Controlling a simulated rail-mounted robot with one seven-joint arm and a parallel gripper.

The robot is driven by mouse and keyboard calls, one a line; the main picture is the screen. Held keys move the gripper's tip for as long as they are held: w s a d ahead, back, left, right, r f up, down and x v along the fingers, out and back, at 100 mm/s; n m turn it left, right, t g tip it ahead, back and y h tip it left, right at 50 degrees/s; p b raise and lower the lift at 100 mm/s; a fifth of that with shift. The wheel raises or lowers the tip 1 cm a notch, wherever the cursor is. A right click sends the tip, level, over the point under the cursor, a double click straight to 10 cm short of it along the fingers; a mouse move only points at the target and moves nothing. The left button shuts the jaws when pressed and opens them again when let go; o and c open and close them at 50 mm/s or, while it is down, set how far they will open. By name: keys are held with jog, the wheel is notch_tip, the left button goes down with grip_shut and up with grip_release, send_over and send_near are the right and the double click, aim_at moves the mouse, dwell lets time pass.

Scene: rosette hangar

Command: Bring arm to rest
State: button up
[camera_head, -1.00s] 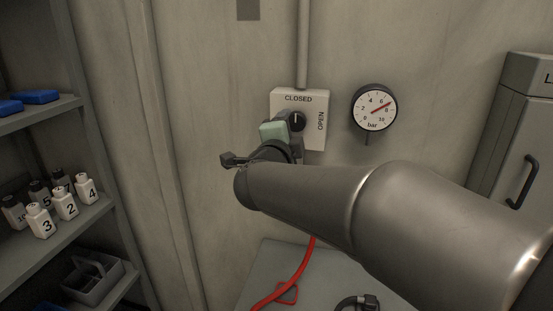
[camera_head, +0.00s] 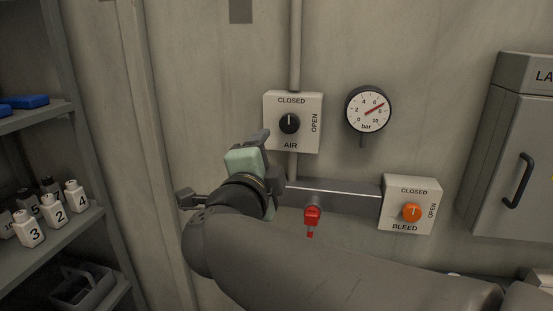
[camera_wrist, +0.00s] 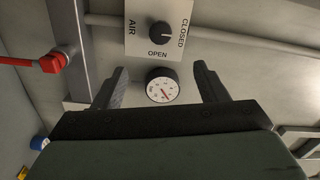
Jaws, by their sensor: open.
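My gripper (camera_wrist: 160,88) is open and empty in the wrist view, its two dark fingers spread apart. In the head view my gripper (camera_head: 224,165) is in front of the wall, below and to the left of the AIR switch box, apart from it as far as I can see. The AIR box (camera_head: 310,137) has a black knob (camera_head: 289,123) whose mark points up towards CLOSED. It also shows in the wrist view (camera_wrist: 141,42). Part of the wall behind my arm is hidden.
A round gauge (camera_head: 367,109) hangs right of the AIR box. A BLEED box (camera_head: 396,192) with an orange knob (camera_head: 411,212), a red fitting (camera_head: 312,216) and a grey cabinet (camera_head: 505,150) are on the right. Shelves with numbered bottles (camera_head: 54,215) stand left.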

jog(key=d+f+n+g+y, duration=0.2)
jog(key=f+n+g+y, duration=0.15)
jog(key=f+n, duration=0.4)
jog(key=d+f+n+g+y, duration=0.35)
jog(key=f+n, duration=0.25)
jog(key=f, duration=0.3)
jog(key=s+d+f+n+g+h, duration=0.2)
jog(key=s+d+f+g, duration=0.3)
jog(key=s, duration=0.4)
jog(key=s+d+f+n+g+h, duration=0.2)
jog(key=s+d+f+g, duration=0.3)
jog(key=s+d+f, duration=0.3)
jog(key=shift+s+d+f, duration=0.3)
jog(key=shift+s+d, duration=0.5)
jog(key=shift+d, duration=0.3)
jog(key=shift+w, duration=0.1)
